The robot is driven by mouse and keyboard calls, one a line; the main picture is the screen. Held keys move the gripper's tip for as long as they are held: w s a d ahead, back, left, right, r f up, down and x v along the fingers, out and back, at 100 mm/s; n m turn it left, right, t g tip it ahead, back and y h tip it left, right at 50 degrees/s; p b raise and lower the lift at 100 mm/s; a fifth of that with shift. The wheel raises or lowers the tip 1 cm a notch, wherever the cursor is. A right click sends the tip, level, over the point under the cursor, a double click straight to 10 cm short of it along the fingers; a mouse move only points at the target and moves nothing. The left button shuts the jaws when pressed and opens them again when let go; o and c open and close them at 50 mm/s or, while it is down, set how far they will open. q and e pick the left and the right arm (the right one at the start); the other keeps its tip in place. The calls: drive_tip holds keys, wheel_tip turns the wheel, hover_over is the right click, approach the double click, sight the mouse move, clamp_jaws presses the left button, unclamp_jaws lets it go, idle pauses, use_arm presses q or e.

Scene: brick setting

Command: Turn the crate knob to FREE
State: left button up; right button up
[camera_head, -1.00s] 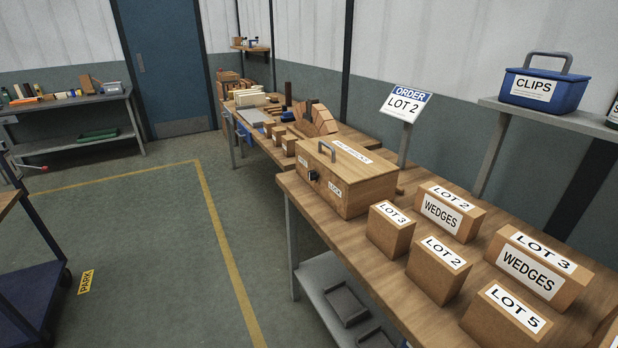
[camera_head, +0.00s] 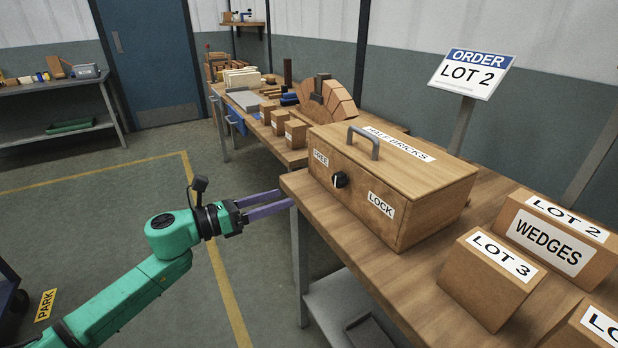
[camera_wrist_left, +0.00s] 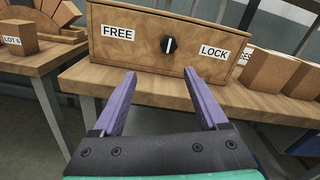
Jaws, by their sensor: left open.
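The wooden crate (camera_head: 385,190) labelled HALF BRICKS stands on the workbench, with a grey handle on its lid. Its black knob (camera_head: 340,180) is on the front face, between the FREE label on the left and the LOCK label on the right. In the left wrist view the knob (camera_wrist_left: 169,45) has a white mark that stands nearly upright, between the two labels. My left gripper (camera_head: 280,203) is open and empty, short of the crate front at the bench edge. In the wrist view its purple fingers (camera_wrist_left: 160,88) point toward the crate, below the knob. My right gripper is out of view.
Cartons marked LOT 3 (camera_head: 492,275) and LOT 2 WEDGES (camera_head: 555,240) stand right of the crate. An ORDER LOT 2 sign (camera_head: 472,73) rises behind it. Another bench with a brick arch (camera_head: 335,100) lies beyond. Floor left of the bench is clear.

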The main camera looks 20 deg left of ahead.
sight(335, 181)
use_arm(q)
drive_tip(key=p+x, duration=0.1)
drive_tip(key=x, duration=0.3)
drive_tip(key=p+x, duration=0.1)
drive_tip(key=x, duration=0.4)
drive_tip(key=s+d+r+p+x, duration=0.1)
drive_tip(key=p+x, duration=0.1)
drive_tip(key=x, duration=0.3)
drive_tip(key=shift+d+r, duration=0.1)
drive_tip(key=shift+d, duration=0.15)
drive_tip(key=c, duration=0.9)
clamp_jaws()
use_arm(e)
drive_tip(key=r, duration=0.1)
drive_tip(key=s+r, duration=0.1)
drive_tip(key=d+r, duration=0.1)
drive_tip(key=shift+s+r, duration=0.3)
